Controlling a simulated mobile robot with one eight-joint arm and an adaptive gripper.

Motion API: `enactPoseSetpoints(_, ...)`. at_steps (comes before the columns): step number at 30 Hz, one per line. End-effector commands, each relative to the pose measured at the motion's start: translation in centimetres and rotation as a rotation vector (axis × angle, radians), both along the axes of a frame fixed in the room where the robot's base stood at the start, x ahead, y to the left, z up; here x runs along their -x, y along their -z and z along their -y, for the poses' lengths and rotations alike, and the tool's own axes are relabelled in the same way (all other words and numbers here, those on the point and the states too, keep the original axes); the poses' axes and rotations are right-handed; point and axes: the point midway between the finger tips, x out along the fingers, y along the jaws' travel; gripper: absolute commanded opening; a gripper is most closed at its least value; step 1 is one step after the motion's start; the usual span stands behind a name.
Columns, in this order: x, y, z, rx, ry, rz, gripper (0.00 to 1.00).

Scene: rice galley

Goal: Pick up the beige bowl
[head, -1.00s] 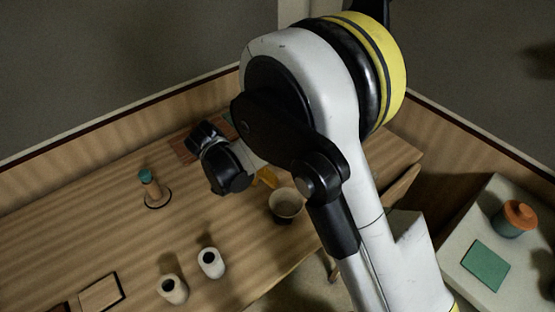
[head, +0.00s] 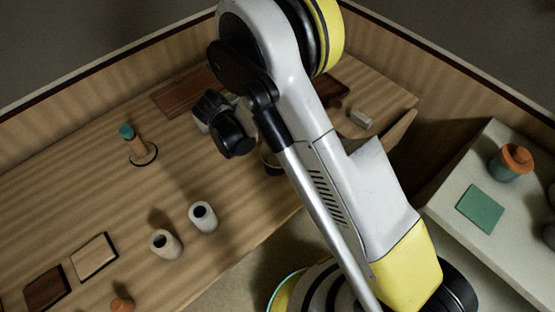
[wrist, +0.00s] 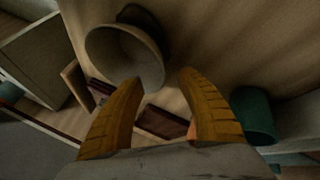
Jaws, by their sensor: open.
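The beige bowl (head: 268,160) stands on the wooden table in the head view, mostly hidden behind my arm. In the wrist view the bowl (wrist: 125,55) is at upper left, with its open mouth showing. My gripper (wrist: 160,80) is open, its two yellow-orange fingers spread with nothing held between them. The left fingertip overlaps the bowl's lower right rim in the picture. I cannot tell whether they touch. The right finger is to the right of the bowl. In the head view my fingers are hidden behind the arm.
A teal cylinder (wrist: 253,115) is right of my fingers.

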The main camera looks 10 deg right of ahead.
Motion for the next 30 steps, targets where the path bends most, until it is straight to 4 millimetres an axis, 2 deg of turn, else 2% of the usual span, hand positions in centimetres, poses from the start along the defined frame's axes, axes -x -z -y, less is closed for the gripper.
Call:
enactPoseSetpoints(6,0.0,0.1,0.2,0.000,-0.001,-0.001,0.44)
enactPoseSetpoints(7,0.0,0.1,0.2,0.000,-0.001,-0.001,0.39)
enactPoseSetpoints(11,0.0,0.1,0.1,0.000,-0.001,-0.001,0.00)
enactPoseSetpoints(25,0.0,0.1,0.1,0.000,-0.001,-0.001,0.00)
enactPoseSetpoints(30,0.0,-0.7,0.1,0.000,-0.001,-0.001,0.00)
